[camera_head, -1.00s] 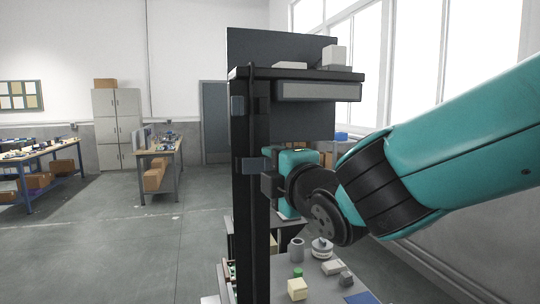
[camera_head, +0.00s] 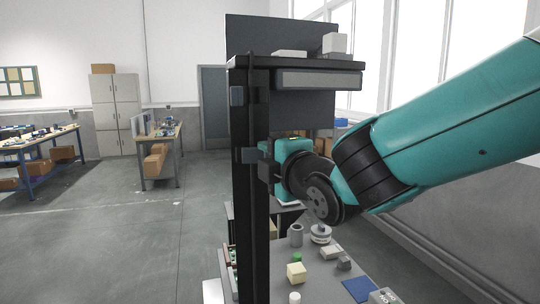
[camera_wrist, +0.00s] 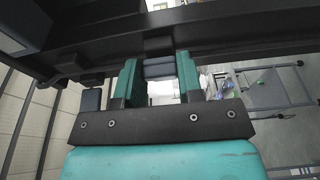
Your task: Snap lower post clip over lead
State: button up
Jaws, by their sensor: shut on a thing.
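The dark upright post (camera_head: 242,205) stands in the middle of the head view. A thin black lead (camera_head: 251,110) runs down its face. The grey lower post clip (camera_head: 250,155) sits across the post about halfway down, and the upper clip (camera_head: 237,96) is above it. My gripper (camera_head: 266,160) is at the lower clip, from the right. In the wrist view, the teal fingers of my gripper (camera_wrist: 158,78) are shut on the grey lower clip (camera_wrist: 158,68), against the post. Whether the clip is closed over the lead is hidden.
A shelf (camera_head: 300,63) with a white box (camera_head: 335,43) juts out above my arm. Below, a grey worktop (camera_head: 315,280) holds a cylinder (camera_head: 296,235), several small blocks and a blue pad (camera_head: 357,289). Open floor lies to the left.

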jog(key=shift+w+f+n+g+y+p, duration=0.1)
jog(key=shift+w+n+g+y+p, duration=0.1)
jog(key=shift+n+g+y+p, duration=0.25)
jog(key=o, duration=0.9)
jog(key=shift+o, duration=0.2)
